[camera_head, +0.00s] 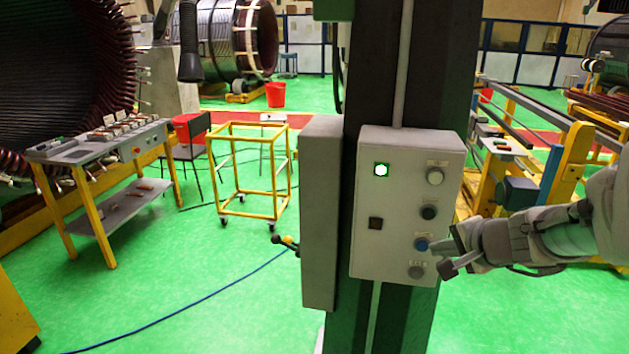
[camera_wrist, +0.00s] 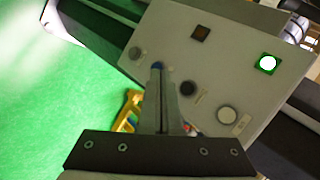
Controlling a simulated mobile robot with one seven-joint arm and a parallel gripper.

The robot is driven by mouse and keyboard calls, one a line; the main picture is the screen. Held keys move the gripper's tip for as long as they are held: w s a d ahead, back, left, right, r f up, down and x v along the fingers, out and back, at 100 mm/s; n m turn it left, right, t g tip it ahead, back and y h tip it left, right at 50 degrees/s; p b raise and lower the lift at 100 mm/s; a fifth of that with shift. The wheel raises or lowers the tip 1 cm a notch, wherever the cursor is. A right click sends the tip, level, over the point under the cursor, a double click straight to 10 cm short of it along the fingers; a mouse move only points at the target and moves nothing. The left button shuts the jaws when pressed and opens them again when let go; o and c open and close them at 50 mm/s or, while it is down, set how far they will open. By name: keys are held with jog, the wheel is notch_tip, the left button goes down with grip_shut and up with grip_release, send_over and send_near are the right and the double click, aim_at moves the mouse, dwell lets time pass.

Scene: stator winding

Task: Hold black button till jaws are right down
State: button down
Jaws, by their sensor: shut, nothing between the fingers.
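A pale grey control box (camera_head: 398,242) is fixed to a dark column. Its right column of buttons has, from the top, a whitish button, the black button (camera_head: 429,212), a blue button (camera_head: 421,244) and a grey button (camera_head: 416,271). My gripper (camera_head: 436,246) comes in from the right, its tip at the blue button, below the black one. In the wrist view my shut, empty fingers (camera_wrist: 158,72) point at the blue button (camera_wrist: 158,65); the black button (camera_wrist: 188,88) is uncovered beside them. I cannot tell whether the tip touches the blue button. The jaws named in the task are not identifiable.
A lit green-and-white lamp (camera_head: 381,170) and a dark square lamp (camera_head: 376,223) sit on the box's left side. A yellow trolley frame (camera_head: 250,172) and a workbench (camera_head: 100,143) stand on the green floor at left. Yellow-framed equipment (camera_head: 565,165) stands behind my arm.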

jog(key=shift+w+d, duration=0.1)
dwell(0.3)
jog(key=p, duration=0.2)
send_near(427, 220)
jog(key=shift+s+a+f+x, duration=0.1)
jog(key=shift+x, duration=0.75)
jog(key=shift+s+a+f+x, duration=0.15)
jog(key=shift+x, duration=0.75)
jog(key=shift+s+a+f+x, duration=0.1)
jog(key=shift+x, duration=0.75)
jog(key=shift+w+d+b, duration=0.1)
jog(key=shift+w+b, duration=0.2)
jog(key=shift+w, duration=0.1)
jog(key=shift+w+d, duration=0.15)
jog(key=shift+w, duration=0.2)
dwell(1.6)
dwell(1.4)
jog(key=shift+s+a+b, duration=0.25)
jog(key=shift+s+b, duration=0.25)
jog(key=shift+s, duration=0.25)
jog(key=shift+s, duration=0.1)
